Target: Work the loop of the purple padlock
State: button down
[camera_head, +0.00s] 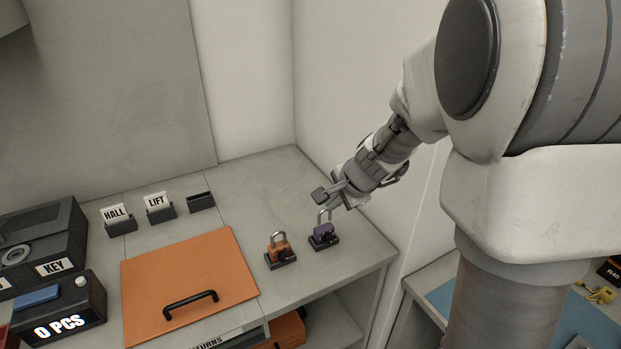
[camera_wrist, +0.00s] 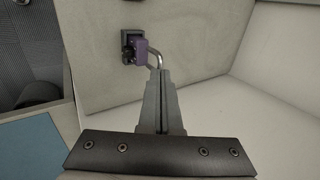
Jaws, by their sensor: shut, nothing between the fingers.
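The purple padlock (camera_head: 323,231) stands on a small dark base on the counter, right of an orange padlock (camera_head: 279,249). Its metal loop (camera_head: 325,215) rises above the body. In the wrist view the purple padlock (camera_wrist: 141,52) is at the top, with the loop (camera_wrist: 156,57) bent to its right side. My gripper (camera_head: 334,197) is just above the loop in the head view. In the wrist view my gripper (camera_wrist: 159,75) is shut, its fingertips right by the loop's end. I cannot tell if they touch it. Nothing shows between the fingers.
An orange board with a black handle (camera_head: 190,300) lies left of the padlocks. Card holders marked HALL (camera_head: 116,217) and LIFT (camera_head: 158,205) and an empty holder (camera_head: 201,202) stand behind. A wall rises close on the right. The counter behind the padlocks is clear.

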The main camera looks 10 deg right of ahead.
aim_at(328, 236)
jog(key=shift+x, duration=1.15)
jog(key=shift+f+b, duration=0.1)
jog(key=shift+b, duration=0.2)
notch_tip(328, 236, down, 2)
jog(key=shift+f+b, duration=0.2)
jog(key=shift+b, duration=1.05)
jog(key=shift+r, duration=0.1)
